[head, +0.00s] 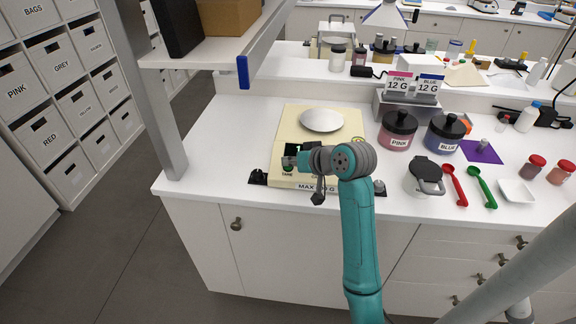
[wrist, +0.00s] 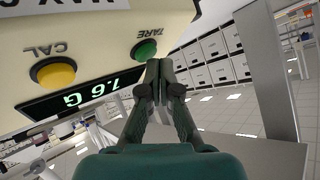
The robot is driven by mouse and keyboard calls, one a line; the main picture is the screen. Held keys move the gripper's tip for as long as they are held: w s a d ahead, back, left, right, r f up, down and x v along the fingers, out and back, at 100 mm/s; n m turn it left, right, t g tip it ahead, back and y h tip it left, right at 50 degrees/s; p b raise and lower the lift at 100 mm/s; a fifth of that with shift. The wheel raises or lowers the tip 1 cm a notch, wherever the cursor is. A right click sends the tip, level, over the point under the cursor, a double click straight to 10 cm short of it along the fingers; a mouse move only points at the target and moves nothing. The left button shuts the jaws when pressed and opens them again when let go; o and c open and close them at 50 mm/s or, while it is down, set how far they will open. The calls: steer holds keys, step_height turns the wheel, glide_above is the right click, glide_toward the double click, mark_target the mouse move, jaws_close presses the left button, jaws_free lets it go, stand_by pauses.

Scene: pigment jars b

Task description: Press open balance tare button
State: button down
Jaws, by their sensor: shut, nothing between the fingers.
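The open balance (head: 350,120) is a cream box with a round metal pan (head: 322,120) on top, standing on the bench. Its green tare button (wrist: 145,50) shows in the wrist view, labelled TARE, beside the lit green display (wrist: 85,95) and a yellow CAL button (wrist: 54,72). My gripper (wrist: 160,68) is shut and empty, its fingertips close to the tare button. I cannot tell whether they touch it. In the head view my gripper (head: 291,161) is over the balance's front left corner and hides part of the panel.
Pink jar (head: 398,131) and blue jar (head: 445,134) stand right of the balance. A shelf (head: 225,50) overhangs at left. Bench left of the balance is mostly clear.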

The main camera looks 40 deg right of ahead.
steer(key=shift+d+f, duration=0.1)
steer(key=shift+f, duration=0.25)
stand_by(0.3)
steer(key=shift+r, duration=0.15)
steer(key=shift+s+a+r, duration=0.15)
steer(key=shift+a+r, duration=0.15)
steer(key=shift+r, duration=0.45)
steer(key=shift+s+a+r, duration=0.2)
steer(key=shift+a+r, duration=0.05)
steer(key=shift+r, duration=0.7)
steer(key=shift+s+a+r, duration=0.25)
steer(key=shift+a+r, duration=0.05)
steer(key=shift+r, duration=0.6)
steer(key=shift+s+a+r, duration=0.2)
steer(key=shift+a+r, duration=0.05)
steer(key=shift+r, duration=0.7)
